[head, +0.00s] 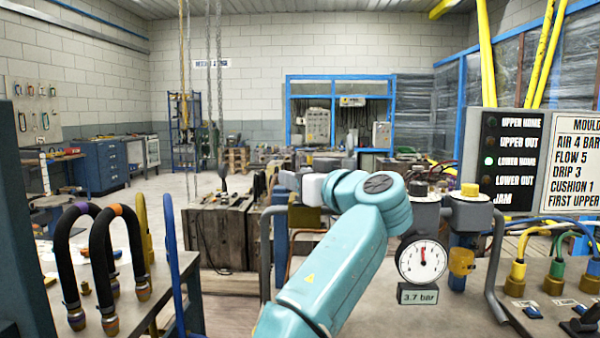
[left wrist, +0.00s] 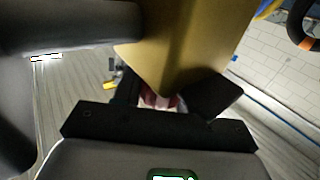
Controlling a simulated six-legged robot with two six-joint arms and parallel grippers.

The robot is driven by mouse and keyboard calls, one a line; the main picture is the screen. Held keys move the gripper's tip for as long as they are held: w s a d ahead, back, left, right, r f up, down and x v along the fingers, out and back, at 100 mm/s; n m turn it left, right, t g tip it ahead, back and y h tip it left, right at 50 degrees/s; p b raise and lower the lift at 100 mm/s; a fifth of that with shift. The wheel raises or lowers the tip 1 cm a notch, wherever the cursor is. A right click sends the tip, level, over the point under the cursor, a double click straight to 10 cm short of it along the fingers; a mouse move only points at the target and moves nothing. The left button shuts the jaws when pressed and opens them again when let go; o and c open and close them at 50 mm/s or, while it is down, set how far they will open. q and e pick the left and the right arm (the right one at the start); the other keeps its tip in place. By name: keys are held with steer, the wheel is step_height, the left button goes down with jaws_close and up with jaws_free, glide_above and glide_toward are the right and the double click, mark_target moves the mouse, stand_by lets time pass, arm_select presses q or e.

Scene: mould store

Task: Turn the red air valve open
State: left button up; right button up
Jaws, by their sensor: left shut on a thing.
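The red air valve shows only as a small reddish patch (left wrist: 158,101) in the left wrist view, between the dark fingers of my left gripper (left wrist: 165,95). The gripper is shut on it. A brass-coloured block (left wrist: 190,45) stands right in front of the fingers and hides most of the valve. In the head view a brass block (head: 304,217) shows beside my teal left arm, below its white and grey wrist parts. The valve's handle and its angle cannot be made out there. My right gripper is not in view.
A gauge (head: 423,262) with a 3.7 bar plate stands right of my arm. A status panel (head: 512,160) shows a green light at LOWER HOME. Black looped hoses (head: 105,255) stand at left, and coloured hose connectors (head: 553,275) sit at right. The bench before the gauge is clear.

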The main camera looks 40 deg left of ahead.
arm_select(q)
steer(key=shift+f, duration=0.1)
steer(key=o, duration=1)
steer(key=shift+c, duration=0.2)
steer(key=shift+d, duration=0.1)
steer(key=shift+s+d, duration=0.15)
steer(key=shift+d, duration=0.15)
steer(key=b+v, duration=0.1)
steer(key=v, duration=1.4)
steer(key=shift+d, duration=0.2)
steer(key=shift+s, duration=0.1)
steer(key=shift+c, duration=0.2)
